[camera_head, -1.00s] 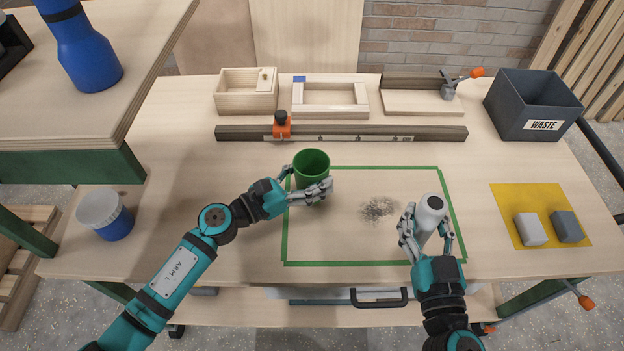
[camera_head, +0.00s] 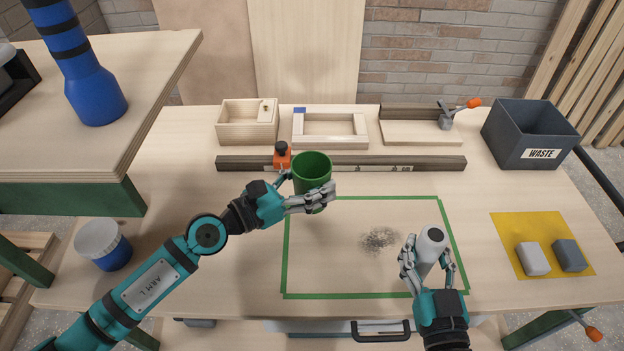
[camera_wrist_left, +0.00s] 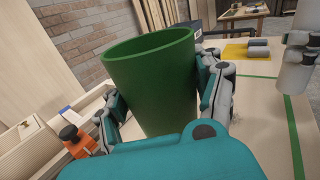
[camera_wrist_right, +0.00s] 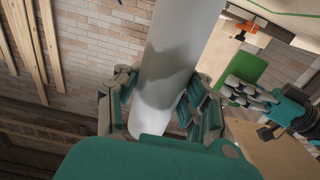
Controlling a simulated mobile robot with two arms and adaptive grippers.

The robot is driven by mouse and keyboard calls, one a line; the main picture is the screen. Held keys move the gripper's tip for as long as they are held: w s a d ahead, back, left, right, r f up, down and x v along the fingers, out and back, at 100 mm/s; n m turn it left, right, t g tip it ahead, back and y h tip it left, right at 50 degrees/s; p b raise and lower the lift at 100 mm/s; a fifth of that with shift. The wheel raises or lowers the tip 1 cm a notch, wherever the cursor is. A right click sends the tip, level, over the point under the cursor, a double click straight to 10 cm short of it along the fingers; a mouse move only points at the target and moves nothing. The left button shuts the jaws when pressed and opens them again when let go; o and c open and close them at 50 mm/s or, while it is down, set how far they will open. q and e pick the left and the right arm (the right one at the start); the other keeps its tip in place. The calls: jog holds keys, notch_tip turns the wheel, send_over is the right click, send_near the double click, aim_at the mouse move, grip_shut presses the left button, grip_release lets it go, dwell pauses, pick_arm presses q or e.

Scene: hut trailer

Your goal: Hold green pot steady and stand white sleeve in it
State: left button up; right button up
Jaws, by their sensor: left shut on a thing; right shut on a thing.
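The green pot (camera_head: 312,168) is upright near the back left corner of the green tape outline. My left gripper (camera_head: 312,195) is shut on the pot's sides; the pot also fills the middle of the left wrist view (camera_wrist_left: 155,85). My right gripper (camera_head: 427,262) is shut on the white sleeve (camera_head: 431,245), near the right side of the outline, apart from the pot. The sleeve looks close to upright, with a dark opening at its top; it also shows in the right wrist view (camera_wrist_right: 172,70). Its lower end is hidden in the head view.
Dark grit (camera_head: 380,240) lies inside the green tape outline (camera_head: 360,296). A rail (camera_head: 350,163) with an orange stop (camera_head: 282,155) runs behind the pot. A waste bin (camera_head: 530,134) stands back right, and two blocks lie on a yellow mat (camera_head: 510,226).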

pick_arm(q)
jog(key=shift+f, duration=4.4)
jog(key=shift+f, duration=0.35)
jog(key=shift+f, duration=0.2)
jog(key=o, duration=1.3)
jog(key=shift+c, duration=0.2)
jog(key=c, duration=1.3)
